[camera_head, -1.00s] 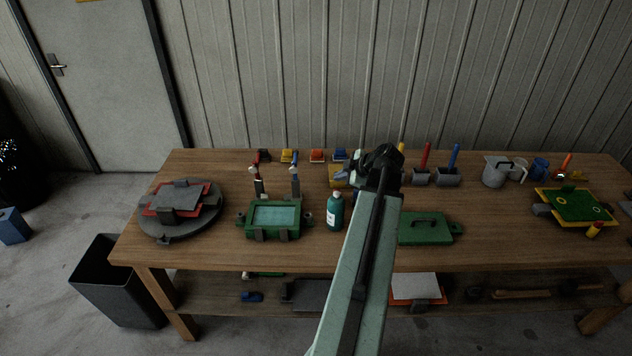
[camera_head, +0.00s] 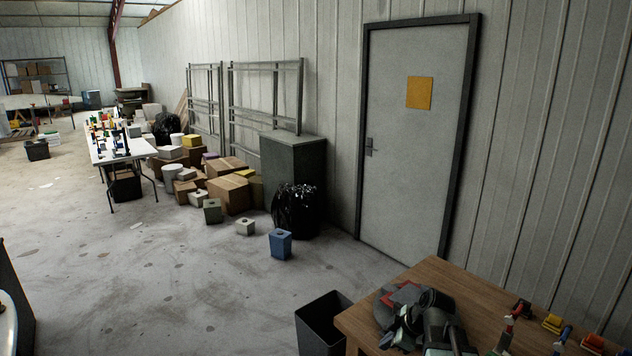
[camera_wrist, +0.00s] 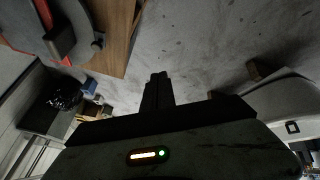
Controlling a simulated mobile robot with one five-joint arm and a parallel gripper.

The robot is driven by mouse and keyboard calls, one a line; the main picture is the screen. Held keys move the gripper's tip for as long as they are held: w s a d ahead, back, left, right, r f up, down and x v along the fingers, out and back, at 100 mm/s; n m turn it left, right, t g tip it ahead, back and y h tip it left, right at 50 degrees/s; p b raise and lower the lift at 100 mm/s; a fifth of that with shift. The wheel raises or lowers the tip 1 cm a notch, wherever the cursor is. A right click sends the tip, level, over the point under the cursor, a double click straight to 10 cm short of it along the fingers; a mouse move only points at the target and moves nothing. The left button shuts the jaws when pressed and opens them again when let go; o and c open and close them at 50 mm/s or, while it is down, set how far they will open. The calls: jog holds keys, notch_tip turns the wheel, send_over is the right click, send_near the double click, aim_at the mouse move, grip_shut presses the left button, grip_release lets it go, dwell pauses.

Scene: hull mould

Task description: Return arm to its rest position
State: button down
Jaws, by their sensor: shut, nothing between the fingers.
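My gripper (camera_wrist: 158,80) shows in the wrist view as dark fingers shut together, with nothing between them. They point out over the grey concrete floor. In the head view the end of my arm (camera_head: 432,318) is at the bottom right, in front of the near left corner of the wooden workbench (camera_head: 450,277). It partly hides the round grey turntable with a red and grey mould piece (camera_head: 401,295). In the wrist view the turntable (camera_wrist: 75,22) and bench edge (camera_wrist: 119,45) are at the upper left, apart from my fingers.
A dark open bin (camera_head: 322,318) stands on the floor beside the bench. A blue box (camera_head: 281,244), a black bag (camera_head: 296,209) and several cartons (camera_head: 228,196) lie along the wall. A grey door (camera_head: 411,140) is behind.

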jog(key=s+a+f+m+g+h, duration=0.2)
jog(key=s+a+m+g, duration=0.3)
jog(key=a, duration=0.6)
jog(key=s+d+f+m+h, duration=0.1)
jog(key=s+d+m, duration=0.3)
jog(key=m, duration=0.4)
jog(key=shift+s+m+t+h, duration=0.3)
jog(key=shift+m+h, duration=0.1)
jog(key=shift+d, duration=0.1)
